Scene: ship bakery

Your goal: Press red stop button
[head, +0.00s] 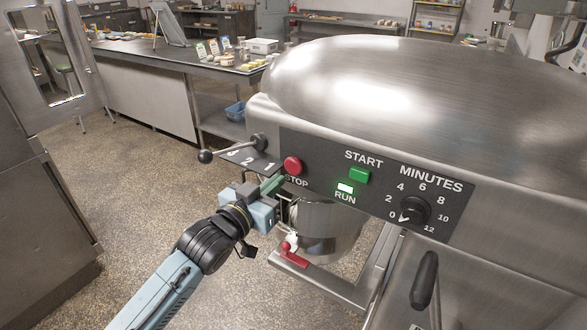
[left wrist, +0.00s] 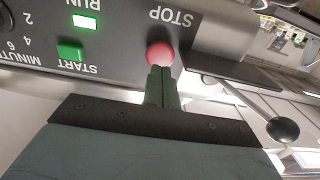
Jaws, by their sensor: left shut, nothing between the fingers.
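The red stop button (head: 292,166) sits at the left end of the dark control panel on the big steel mixer, above the word STOP. My left gripper (head: 277,181) is shut and empty, its green fingertips just below and left of the button. In the left wrist view the red button (left wrist: 160,54) shows right beyond the shut fingertips (left wrist: 161,72), which overlap its lower edge in the picture. I cannot tell whether they touch it. The green RUN light (head: 345,188) is lit. My right gripper is not in view.
The green start button (head: 359,175) and the minutes dial (head: 413,210) are to the right on the panel. A speed lever with a black knob (head: 206,156) sticks out left of the button. The mixer bowl (head: 325,225) is below. Open floor lies at the left.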

